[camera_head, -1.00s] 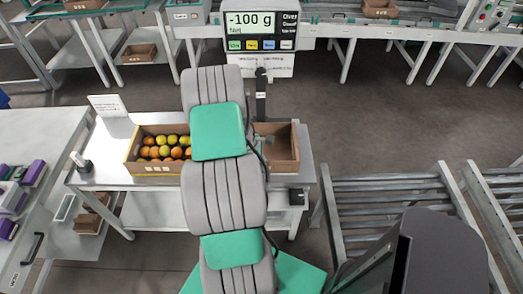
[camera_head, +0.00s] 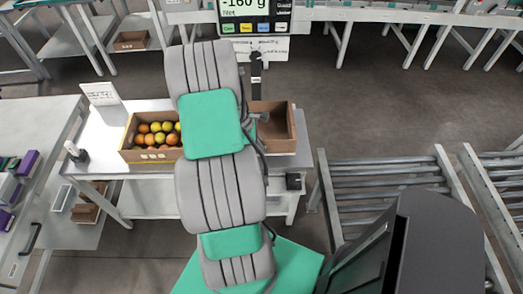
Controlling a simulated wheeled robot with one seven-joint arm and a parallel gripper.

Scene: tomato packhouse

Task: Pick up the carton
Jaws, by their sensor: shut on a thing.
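An open brown carton (camera_head: 275,131) is at the right end of the steel table, right of my arm. It looks empty inside, and its left part is hidden behind my arm. My gripper (camera_head: 262,117) shows only as a small grey piece at the carton's left side, mostly covered by my arm. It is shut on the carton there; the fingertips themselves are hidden. I cannot tell whether the carton is clear of the surface below it.
A second carton (camera_head: 151,155) of red, orange and green tomatoes stands left of my arm on the steel table (camera_head: 95,165). A scale display (camera_head: 253,14) reads about -160 g behind. A roller conveyor (camera_head: 385,170) is at the right; open floor lies behind it.

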